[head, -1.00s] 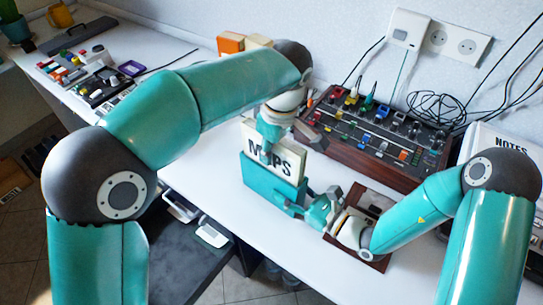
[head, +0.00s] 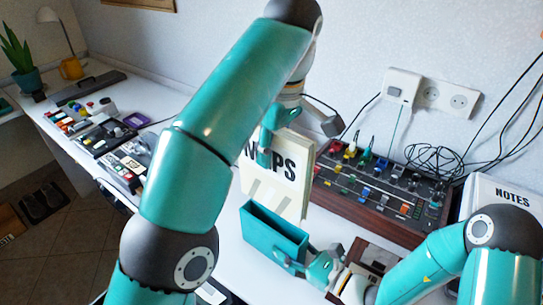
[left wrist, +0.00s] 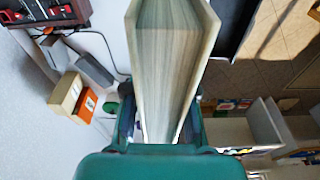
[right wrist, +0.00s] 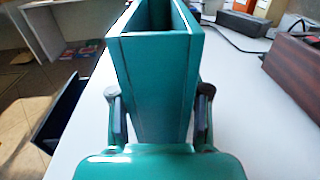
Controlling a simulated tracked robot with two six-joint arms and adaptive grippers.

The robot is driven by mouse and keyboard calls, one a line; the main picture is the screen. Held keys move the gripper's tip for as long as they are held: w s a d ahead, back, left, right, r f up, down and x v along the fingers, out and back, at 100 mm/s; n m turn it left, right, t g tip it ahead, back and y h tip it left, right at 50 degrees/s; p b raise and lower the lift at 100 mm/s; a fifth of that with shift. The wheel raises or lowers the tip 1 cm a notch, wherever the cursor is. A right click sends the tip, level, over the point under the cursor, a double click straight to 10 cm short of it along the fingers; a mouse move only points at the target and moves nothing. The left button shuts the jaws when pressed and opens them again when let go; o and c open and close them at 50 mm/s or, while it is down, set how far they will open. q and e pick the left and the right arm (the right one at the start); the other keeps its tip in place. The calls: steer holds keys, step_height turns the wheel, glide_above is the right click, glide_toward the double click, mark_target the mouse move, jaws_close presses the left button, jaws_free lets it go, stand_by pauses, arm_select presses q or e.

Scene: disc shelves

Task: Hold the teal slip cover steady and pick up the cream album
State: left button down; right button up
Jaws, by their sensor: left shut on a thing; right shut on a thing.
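The cream album (head: 291,190), with dark letters on its face, hangs upright above the slip cover in the head view. My left gripper (head: 277,140) is shut on the album's upper part; the left wrist view shows the album (left wrist: 168,70) between the fingers. The teal slip cover (head: 268,235) stands on the white table with its top open. It looks empty inside in the right wrist view (right wrist: 155,80). My right gripper (head: 306,262) is shut on the cover's lower right end, a finger on each side.
A wood-sided mixer (head: 375,193) stands behind the album by the wall. A white NOTES binder (head: 508,197) is at the right, and a brown box (head: 374,256) lies beside my right gripper. Small items (head: 105,140) fill the table's left part.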

stand_by(0.3)
steer(key=o, duration=1.2)
steer(key=shift+o, duration=0.2)
steer(key=shift+d, duration=0.1)
